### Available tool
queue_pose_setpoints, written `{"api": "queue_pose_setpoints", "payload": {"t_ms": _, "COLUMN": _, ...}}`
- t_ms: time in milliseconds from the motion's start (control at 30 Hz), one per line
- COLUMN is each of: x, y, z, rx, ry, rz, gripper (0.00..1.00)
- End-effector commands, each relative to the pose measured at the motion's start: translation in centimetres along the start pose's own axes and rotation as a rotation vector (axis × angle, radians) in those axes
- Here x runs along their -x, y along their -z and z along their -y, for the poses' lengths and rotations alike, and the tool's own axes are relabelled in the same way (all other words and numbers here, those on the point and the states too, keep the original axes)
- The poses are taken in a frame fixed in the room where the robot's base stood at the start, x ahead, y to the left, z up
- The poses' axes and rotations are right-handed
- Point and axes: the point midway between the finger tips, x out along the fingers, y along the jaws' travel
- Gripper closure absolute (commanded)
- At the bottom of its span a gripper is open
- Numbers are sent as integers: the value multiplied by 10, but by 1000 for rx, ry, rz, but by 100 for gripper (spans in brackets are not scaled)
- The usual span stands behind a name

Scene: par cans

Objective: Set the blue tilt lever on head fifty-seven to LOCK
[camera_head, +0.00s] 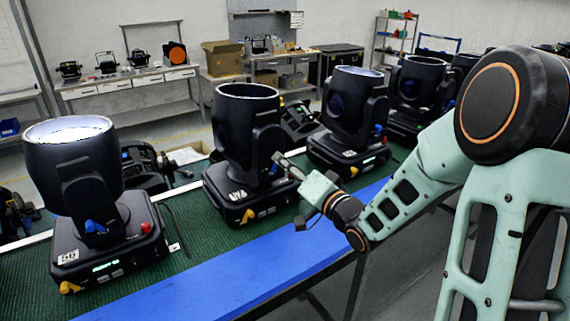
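Several black moving heads stand in a row on the green bench top. The leftmost head (75,185) bears a label that reads 56; its blue lever (95,227) shows low on the yoke. The middle head (245,130), beside it, has a label too small to read surely; by its place in the row it may be fifty-seven. My gripper (279,160) is at the right side of the middle head's yoke, close to or touching it. A small blue spot by the fingertips may be its lever; its setting is hidden. I cannot tell whether the fingers are open or shut.
A third head (347,115) stands to the right, with more behind it. A blue strip (230,285) runs clear along the bench's front edge. Black fixtures lie behind the heads. Tables with lamps, a cardboard box (223,58) and shelves stand by the back wall.

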Motion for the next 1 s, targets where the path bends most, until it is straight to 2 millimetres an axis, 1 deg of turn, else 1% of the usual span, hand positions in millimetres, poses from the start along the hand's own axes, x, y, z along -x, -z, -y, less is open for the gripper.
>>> {"api": "queue_pose_setpoints", "payload": {"t_ms": 167, "x": 34, "y": 1, "z": -1, "rx": 1, "ry": -4, "rz": -1, "gripper": 70}}
{"api": "queue_pose_setpoints", "payload": {"t_ms": 300, "x": 65, "y": 1, "z": -1, "rx": 0, "ry": -4, "rz": -3, "gripper": 70}}
{"api": "queue_pose_setpoints", "payload": {"t_ms": 400, "x": 84, "y": 1, "z": 0, "rx": 0, "ry": -3, "rz": -3, "gripper": 70}}
{"api": "queue_pose_setpoints", "payload": {"t_ms": 500, "x": 98, "y": 1, "z": -1, "rx": 0, "ry": -3, "rz": -2, "gripper": 70}}
{"api": "queue_pose_setpoints", "payload": {"t_ms": 600, "x": 107, "y": 1, "z": 0, "rx": 0, "ry": -1, "rz": 0, "gripper": 70}}
{"api": "queue_pose_setpoints", "payload": {"t_ms": 700, "x": 111, "y": 0, "z": 0, "rx": -1, "ry": 0, "rz": 0, "gripper": 70}}
{"api": "queue_pose_setpoints", "payload": {"t_ms": 1000, "x": 111, "y": 0, "z": 0, "rx": 1, "ry": -1, "rz": 1, "gripper": 70}}
